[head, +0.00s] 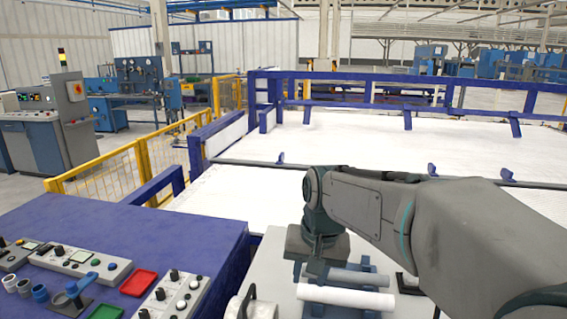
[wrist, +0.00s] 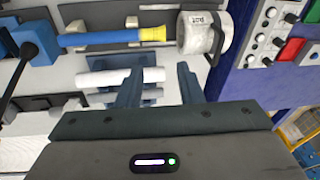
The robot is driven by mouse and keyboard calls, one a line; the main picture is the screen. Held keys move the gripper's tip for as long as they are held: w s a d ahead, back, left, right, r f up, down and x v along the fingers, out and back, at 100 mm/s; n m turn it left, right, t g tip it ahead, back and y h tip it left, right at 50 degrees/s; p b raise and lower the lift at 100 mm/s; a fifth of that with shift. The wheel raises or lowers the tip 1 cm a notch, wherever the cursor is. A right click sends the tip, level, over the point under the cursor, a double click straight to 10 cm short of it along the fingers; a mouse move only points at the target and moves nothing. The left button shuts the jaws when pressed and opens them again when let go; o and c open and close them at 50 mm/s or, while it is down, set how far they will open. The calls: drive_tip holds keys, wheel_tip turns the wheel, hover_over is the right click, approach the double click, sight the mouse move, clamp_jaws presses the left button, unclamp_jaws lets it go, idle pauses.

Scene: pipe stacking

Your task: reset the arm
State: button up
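My gripper (head: 312,272) points down over the light work surface, close to the blue rack, in the head view. In the wrist view its two blue-grey fingers (wrist: 159,80) stand apart with nothing held between them. A white pipe (head: 345,297) and a greyer pipe (head: 352,277) lie side by side across the blue rack (head: 368,266). In the wrist view the white pipe (wrist: 100,78) shows left of and partly behind the left finger. I cannot tell the exact height of the fingers above the rack. My arm enters the head view from the right.
A white roll (wrist: 197,33) and a blue-and-yellow tool (wrist: 115,38) lie near the fingers. A purple-blue table (head: 190,232) on the left carries control boxes (head: 78,262), a red tray (head: 138,282) and a green tray (head: 106,313). Large white fenced platforms (head: 360,140) lie beyond.

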drive_tip(key=s+d+f, duration=0.2)
drive_tip(key=s+d, duration=0.3)
drive_tip(key=s, duration=0.2)
drive_tip(key=s+d+f+n+t+h, duration=0.1)
drive_tip(key=s+d+f, duration=0.2)
drive_tip(key=s+d, duration=0.2)
drive_tip(key=shift+s+d+f, duration=0.15)
drive_tip(key=shift+s+f, duration=0.2)
drive_tip(key=shift+s, duration=0.8)
